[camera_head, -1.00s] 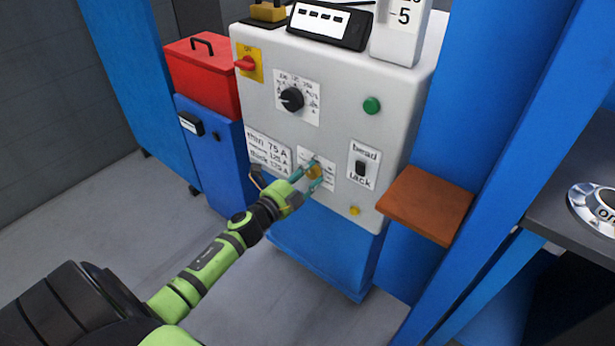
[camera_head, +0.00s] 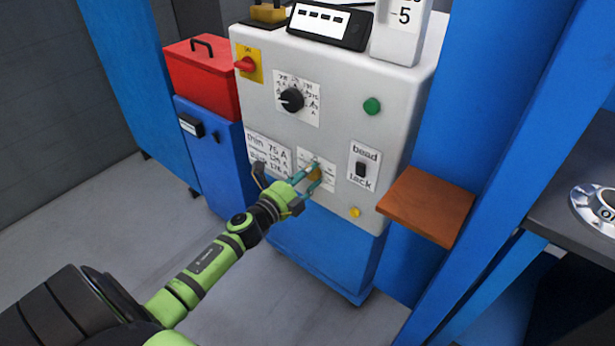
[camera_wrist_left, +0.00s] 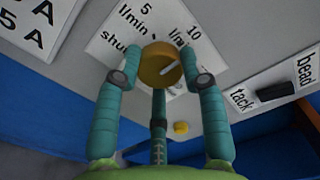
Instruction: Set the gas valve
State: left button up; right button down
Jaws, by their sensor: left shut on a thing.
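The gas valve is a round yellow knob (camera_wrist_left: 160,65) on the front of the grey machine. My left gripper (camera_head: 315,178) is shut on the knob. In the head view the fingers partly hide the knob (camera_head: 314,173). My right gripper is not in view.
The machine front (camera_head: 335,110) also carries a black dial (camera_head: 291,100), a green button (camera_head: 372,106), a bead/tack switch (camera_head: 361,169) and a small yellow button (camera_head: 355,212). A brown shelf (camera_head: 428,205) juts out at the right. A red box (camera_head: 203,75) stands at the left.

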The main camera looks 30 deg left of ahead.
pick_arm(q)
jog(key=o, duration=1.1)
jog(key=shift+a, duration=0.3)
jog(key=shift+o, duration=0.2)
jog(key=shift+d, duration=0.1)
jog(key=s, duration=1.2)
jog(key=shift+a, duration=0.45)
